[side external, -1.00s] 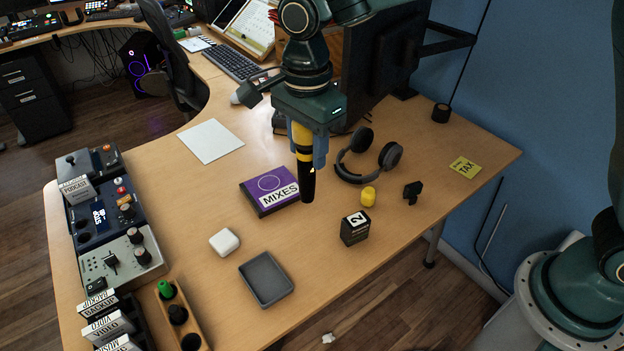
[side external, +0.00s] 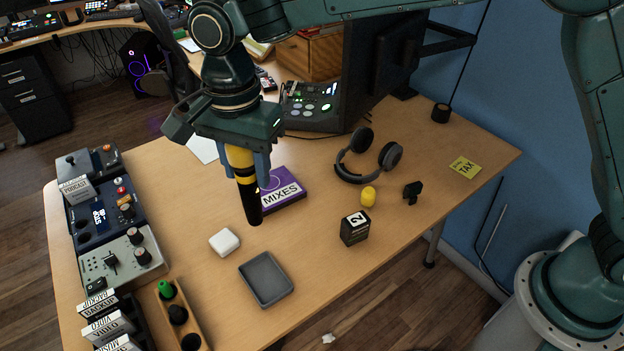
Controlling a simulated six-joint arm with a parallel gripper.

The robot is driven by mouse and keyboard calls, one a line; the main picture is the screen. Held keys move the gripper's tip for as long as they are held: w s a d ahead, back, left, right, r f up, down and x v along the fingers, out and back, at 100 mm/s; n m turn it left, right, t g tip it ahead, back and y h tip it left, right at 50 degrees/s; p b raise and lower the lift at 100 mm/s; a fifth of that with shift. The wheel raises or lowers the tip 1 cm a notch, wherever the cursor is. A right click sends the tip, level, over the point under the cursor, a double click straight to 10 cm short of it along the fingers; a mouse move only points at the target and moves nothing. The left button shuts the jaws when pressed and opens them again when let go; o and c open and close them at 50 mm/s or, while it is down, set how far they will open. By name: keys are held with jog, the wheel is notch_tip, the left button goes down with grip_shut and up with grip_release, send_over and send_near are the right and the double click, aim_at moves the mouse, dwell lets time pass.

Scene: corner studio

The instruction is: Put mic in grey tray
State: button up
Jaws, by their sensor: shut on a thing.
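The mic (side external: 248,200) is black with a yellow band near its top. It hangs upright, slightly tilted, in my gripper (side external: 245,165), which is shut on it. The mic's upper end is hidden between the fingers. Its lower end shows just above the white case in the picture, in front of the purple box. The grey tray (side external: 288,292) lies on the desk to the lower right of the mic and looks empty. My gripper is up and to the left of the tray.
A white case (side external: 224,242) sits close by the tray's upper left. A purple MIXES box (side external: 287,195) is behind the mic. A black box marked 2 (side external: 355,229), a yellow object (side external: 368,196) and headphones (side external: 368,158) stand to the right. A wooden holder (side external: 190,320) is left of the tray.

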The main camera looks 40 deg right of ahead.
jog(key=shift+a, duration=0.35)
notch_tip(320, 180, down, 16)
jog(key=shift+r, duration=0.15)
dwell(0.3)
jog(key=shift+f, duration=2.15)
jog(key=o, duration=1.1)
jog(key=shift+f, duration=0.15)
